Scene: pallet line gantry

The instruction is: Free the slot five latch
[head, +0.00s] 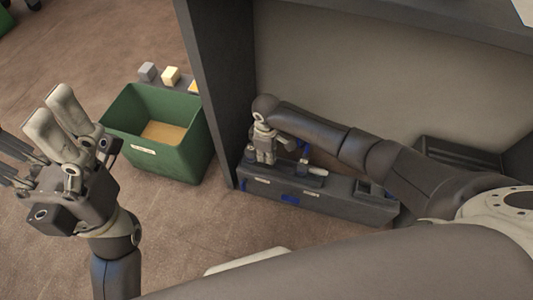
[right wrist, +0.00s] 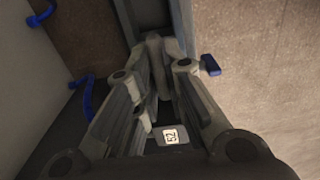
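My right gripper (head: 266,150) points down at the top of a low dark unit (head: 335,200) inside the grey frame. In the right wrist view its fingers (right wrist: 158,70) reach away on both sides of a narrow grey part. A small white label (right wrist: 170,136) shows between them. I cannot tell whether they grip anything. Blue latch-like pieces show on the unit's front (head: 290,199), and in the right wrist view one blue piece (right wrist: 210,65) is just right of the fingertips, apart from them. I cannot read which slot is five. My left gripper (head: 45,135) is open and empty, far left.
A green bin (head: 180,150) stands on the floor left of the frame's grey upright (head: 215,80). Small grey (head: 147,71) and yellowish (head: 171,75) blocks are behind it. The upright and the unit hem in my right arm. Floor in front of the bin is clear.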

